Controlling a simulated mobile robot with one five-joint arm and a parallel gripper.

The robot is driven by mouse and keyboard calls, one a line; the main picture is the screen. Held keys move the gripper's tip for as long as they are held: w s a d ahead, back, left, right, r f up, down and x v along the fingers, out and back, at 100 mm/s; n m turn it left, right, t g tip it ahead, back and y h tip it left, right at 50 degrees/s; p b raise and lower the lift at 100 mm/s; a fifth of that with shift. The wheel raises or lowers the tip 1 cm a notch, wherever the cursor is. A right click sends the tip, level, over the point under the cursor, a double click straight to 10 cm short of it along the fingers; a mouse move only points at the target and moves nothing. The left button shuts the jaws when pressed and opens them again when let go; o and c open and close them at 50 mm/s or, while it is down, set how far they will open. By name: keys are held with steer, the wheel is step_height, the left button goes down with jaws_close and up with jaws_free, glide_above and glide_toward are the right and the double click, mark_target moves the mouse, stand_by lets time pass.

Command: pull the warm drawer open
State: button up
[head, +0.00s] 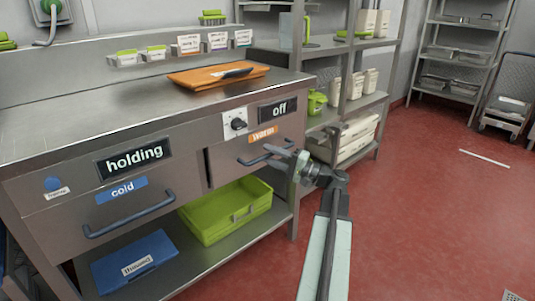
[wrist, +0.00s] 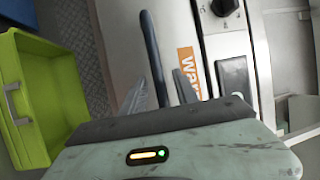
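The warm drawer (head: 232,163) is the right-hand steel drawer under the counter, marked by an orange label (head: 263,135). It looks shut. Its dark bar handle (head: 252,161) is partly hidden behind my gripper (head: 281,157) in the head view. In the wrist view the handle (wrist: 152,50) runs down between the two grey fingers of my gripper (wrist: 160,82). The fingers are apart, one on each side of the bar, with gaps showing. I cannot tell how deep the bar sits between them. The orange label (wrist: 188,72) shows to its right.
The cold drawer (head: 90,187) with its own handle is to the left. A knob panel (head: 235,123) is above the warm drawer. Red floor (head: 430,200) is clear to the right.

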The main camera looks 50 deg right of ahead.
steer(key=shift+w+a, duration=0.1)
steer(key=shift+w, duration=0.15)
jaws_close()
stand_by(1.3)
